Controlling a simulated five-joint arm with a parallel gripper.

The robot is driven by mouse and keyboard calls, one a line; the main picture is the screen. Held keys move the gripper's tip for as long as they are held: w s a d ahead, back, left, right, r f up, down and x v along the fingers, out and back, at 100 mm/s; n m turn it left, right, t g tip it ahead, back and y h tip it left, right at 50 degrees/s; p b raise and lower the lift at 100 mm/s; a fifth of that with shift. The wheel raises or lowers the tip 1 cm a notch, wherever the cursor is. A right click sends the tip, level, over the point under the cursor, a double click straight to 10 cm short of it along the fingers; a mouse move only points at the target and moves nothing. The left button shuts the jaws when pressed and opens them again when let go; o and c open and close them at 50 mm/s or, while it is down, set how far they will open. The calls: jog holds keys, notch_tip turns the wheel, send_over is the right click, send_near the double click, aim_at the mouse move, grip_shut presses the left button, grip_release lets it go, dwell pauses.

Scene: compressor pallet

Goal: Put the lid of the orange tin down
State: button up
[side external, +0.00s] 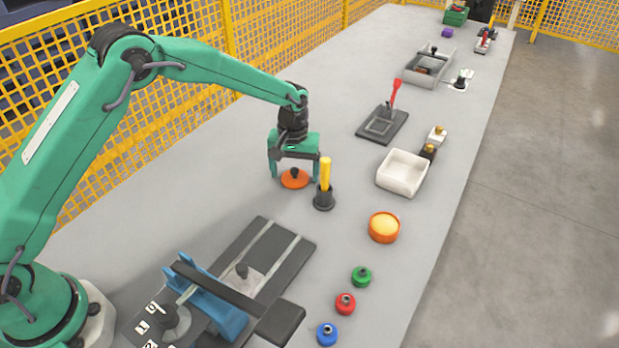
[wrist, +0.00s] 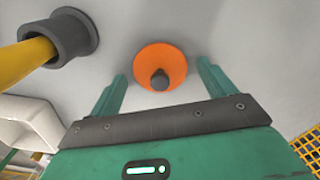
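The orange lid (side external: 287,181) with a dark knob lies on the grey table, apart from its tin; it also shows in the wrist view (wrist: 150,59). My gripper (side external: 296,178) is open just above the lid, with one finger on each side. In the wrist view my gripper's fingers (wrist: 160,72) are wide apart, with clear gaps to the dark knob between them. The orange tin (side external: 384,238) stands uncovered to the right and nearer the camera, with a yellow top surface showing. The lid's underside is hidden.
A dark cup with a yellow handle (side external: 325,174) stands close to the right of my gripper. A white bin (side external: 402,172) is further right. Green (side external: 362,276), red (side external: 345,303) and blue (side external: 327,334) knobbed pieces stand nearer the camera. The table left of the lid is clear.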

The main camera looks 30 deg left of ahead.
aim_at(293, 170)
dwell(0.3)
notch_tip(293, 170, up, 12)
jog(key=shift+r, duration=0.15)
dwell(0.6)
dwell(0.5)
jog(key=s+a+r+m+t, duration=0.1)
jog(key=s+a+r, duration=0.3)
jog(key=s+r, duration=0.3)
jog(key=s+a+r+m+t, duration=0.1)
jog(key=s+a+r+t, duration=0.1)
jog(key=s+a+r, duration=0.4)
jog(key=s+a+m+t, duration=0.2)
jog(key=s, duration=1.7)
jog(key=shift+s+a+f+m+t, duration=0.25)
jog(key=shift+s+f+m+t, duration=0.05)
jog(key=shift+f, duration=0.15)
